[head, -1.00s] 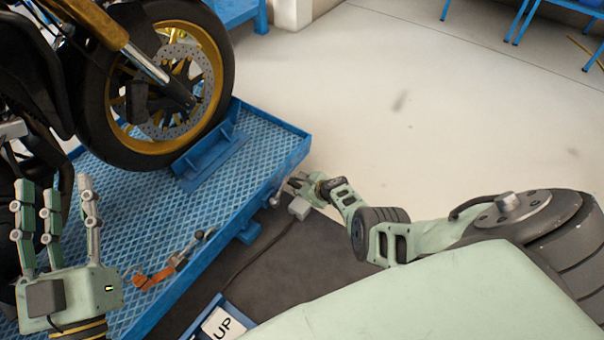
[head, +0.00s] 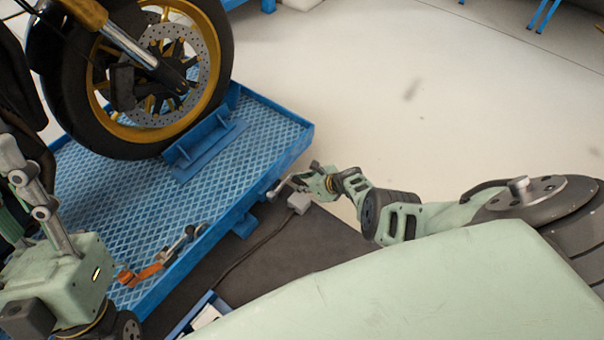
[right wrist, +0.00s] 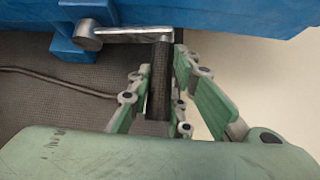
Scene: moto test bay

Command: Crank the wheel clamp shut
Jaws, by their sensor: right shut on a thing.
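The blue wheel clamp (head: 207,143) stands on the blue lift platform (head: 254,123) against the front tyre (head: 70,112) of a motorcycle. The clamp's far side is hidden by the tyre. A metal crank arm (right wrist: 135,37) runs right from a round hub (right wrist: 88,36) at the platform's edge to a black grip (right wrist: 160,85). My right gripper (right wrist: 158,84) is shut on that grip, fingers on both sides; it also shows in the head view (head: 294,183). My left gripper (head: 31,190) is open at the left, above the platform, with nothing seen in it.
An orange-ended strap (head: 140,274) with metal fittings lies on the platform. A blue-edged tray (head: 207,305) is at the bottom. Pale floor is clear at right.

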